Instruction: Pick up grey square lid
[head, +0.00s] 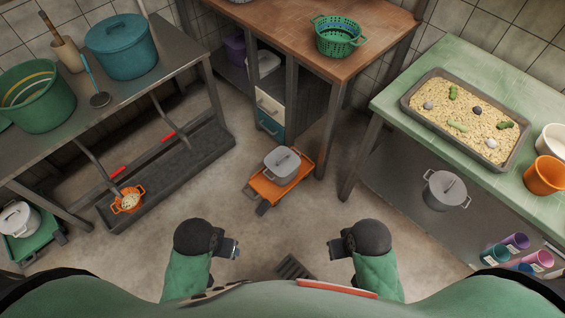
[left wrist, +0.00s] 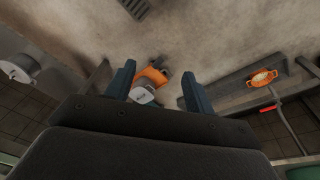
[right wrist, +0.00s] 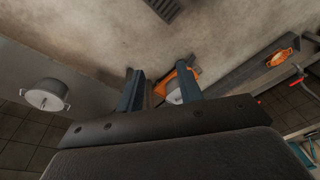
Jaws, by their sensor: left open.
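The grey square lid (head: 283,160), with a small handle, sits on a grey pot on a low orange cart (head: 268,191) on the floor ahead. The lid also shows in the left wrist view (left wrist: 142,95), between the fingers, and in the right wrist view (right wrist: 175,93), partly behind a finger. My left gripper (head: 236,249) is open and empty, on the near side of the cart and left of the lid. My right gripper (head: 333,249) has its fingers apart and empty, near side and right of the lid. Both are well apart from the lid.
A grey round lidded pot (head: 445,191) stands on the lower shelf of the right green table (head: 395,105). A wooden table (head: 270,20) stands behind the cart, its legs close by. A dark floor trough (head: 190,162) lies to the left. Floor around the cart's near side is clear.

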